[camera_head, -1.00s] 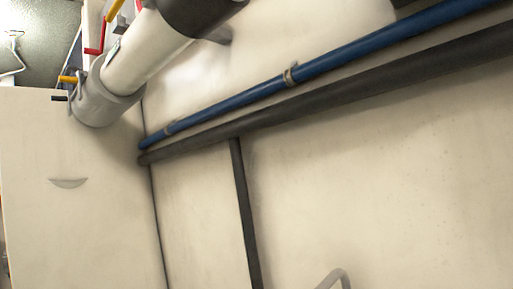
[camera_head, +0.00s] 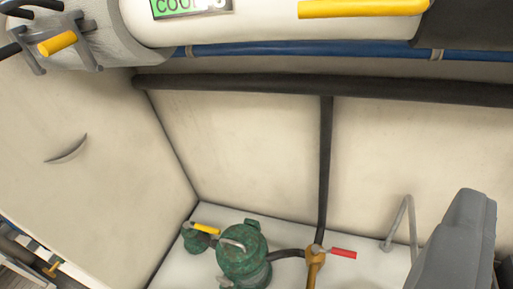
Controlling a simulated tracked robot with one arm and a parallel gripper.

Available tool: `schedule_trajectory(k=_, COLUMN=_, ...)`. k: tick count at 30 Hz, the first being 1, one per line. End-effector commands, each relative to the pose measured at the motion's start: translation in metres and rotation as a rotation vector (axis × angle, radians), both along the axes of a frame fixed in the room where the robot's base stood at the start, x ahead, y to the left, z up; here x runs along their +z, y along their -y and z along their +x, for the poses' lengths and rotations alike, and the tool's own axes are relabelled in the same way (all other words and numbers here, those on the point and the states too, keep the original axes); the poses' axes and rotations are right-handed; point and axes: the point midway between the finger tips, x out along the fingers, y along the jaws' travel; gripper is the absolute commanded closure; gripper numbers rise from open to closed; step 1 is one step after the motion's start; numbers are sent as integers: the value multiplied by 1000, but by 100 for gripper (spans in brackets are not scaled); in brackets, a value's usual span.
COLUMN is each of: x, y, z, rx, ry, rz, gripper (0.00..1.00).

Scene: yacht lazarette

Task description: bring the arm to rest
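My gripper does not show in this view, so I cannot see whether it is open or shut. No part of my arm can be made out for certain. A grey block-like shape (camera_head: 460,245) rises at the lower right edge with a dark part beside it. I cannot tell whether it is mine or belongs to the place.
A thick white pipe (camera_head: 270,25) with a green label and yellow handle crosses the top. A blue pipe (camera_head: 330,49) and black pipe (camera_head: 240,84) run below it. A green pump (camera_head: 243,262), a red-handled valve (camera_head: 315,258) and a bent metal rail (camera_head: 404,220) stand low down.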

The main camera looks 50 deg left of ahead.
Motion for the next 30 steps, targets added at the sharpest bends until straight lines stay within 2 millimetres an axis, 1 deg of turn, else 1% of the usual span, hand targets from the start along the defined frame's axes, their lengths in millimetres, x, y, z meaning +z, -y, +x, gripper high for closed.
schedule_trajectory(k=2, x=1, y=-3, z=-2, rx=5, ry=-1, rz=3, gripper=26)
schedule_trajectory(k=8, x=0, y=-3, z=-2, rx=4, ry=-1, rz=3, gripper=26)
schedule_trajectory(k=11, x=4, y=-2, z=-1, rx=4, ry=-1, rz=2, gripper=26)
schedule_trajectory(k=14, x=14, y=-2, z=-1, rx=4, ry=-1, rz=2, gripper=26)
schedule_trajectory(k=22, x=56, y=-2, z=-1, rx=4, ry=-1, rz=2, gripper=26)
schedule_trajectory(k=24, x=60, y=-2, z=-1, rx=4, ry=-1, rz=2, gripper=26)
schedule_trajectory(k=30, x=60, y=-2, z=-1, rx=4, ry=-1, rz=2, gripper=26)
